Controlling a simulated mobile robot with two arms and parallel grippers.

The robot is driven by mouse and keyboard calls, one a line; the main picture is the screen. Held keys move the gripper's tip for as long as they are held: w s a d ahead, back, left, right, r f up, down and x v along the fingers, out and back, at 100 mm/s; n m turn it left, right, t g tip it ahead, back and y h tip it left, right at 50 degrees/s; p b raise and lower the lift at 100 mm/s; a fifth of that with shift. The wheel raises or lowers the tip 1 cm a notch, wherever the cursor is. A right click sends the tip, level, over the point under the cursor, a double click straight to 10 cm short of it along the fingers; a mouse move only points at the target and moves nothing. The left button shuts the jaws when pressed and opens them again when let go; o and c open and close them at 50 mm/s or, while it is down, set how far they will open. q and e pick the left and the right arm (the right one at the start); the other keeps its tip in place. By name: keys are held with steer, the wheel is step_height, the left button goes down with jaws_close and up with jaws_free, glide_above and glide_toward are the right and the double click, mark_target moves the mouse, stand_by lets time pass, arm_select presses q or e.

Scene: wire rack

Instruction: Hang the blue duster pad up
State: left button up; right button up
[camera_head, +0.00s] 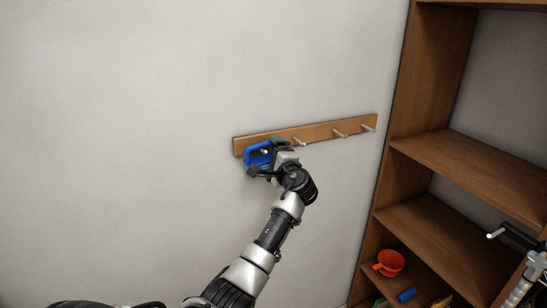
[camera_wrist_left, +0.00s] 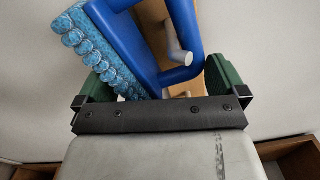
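The blue duster pad (camera_head: 251,156) is at the left end of the wooden peg rail (camera_head: 321,132) on the wall. In the left wrist view the duster pad (camera_wrist_left: 128,40) is tilted, with fuzzy light-blue strands on its left side and a blue handle loop on its right. A pale peg (camera_wrist_left: 177,45) shows in the gap between pad and handle. My left gripper (camera_head: 266,156) is at the duster; in its wrist view the green fingers (camera_wrist_left: 160,78) are wide apart, one on each side of it. Any finger contact is hard to judge.
Other pegs (camera_head: 340,133) on the rail are bare. A wooden shelf unit (camera_head: 460,170) stands at the right, with a red-orange container (camera_head: 389,262) and a blue item (camera_head: 407,295) low down. Part of my right arm (camera_head: 535,268) shows at the right edge. The left wall is clear.

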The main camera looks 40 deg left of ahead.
arm_select(q)
steer(key=shift+s+d+f, duration=0.1)
steer(key=shift+d, duration=0.15)
steer(key=b+v, duration=0.4)
steer(key=v, duration=0.6)
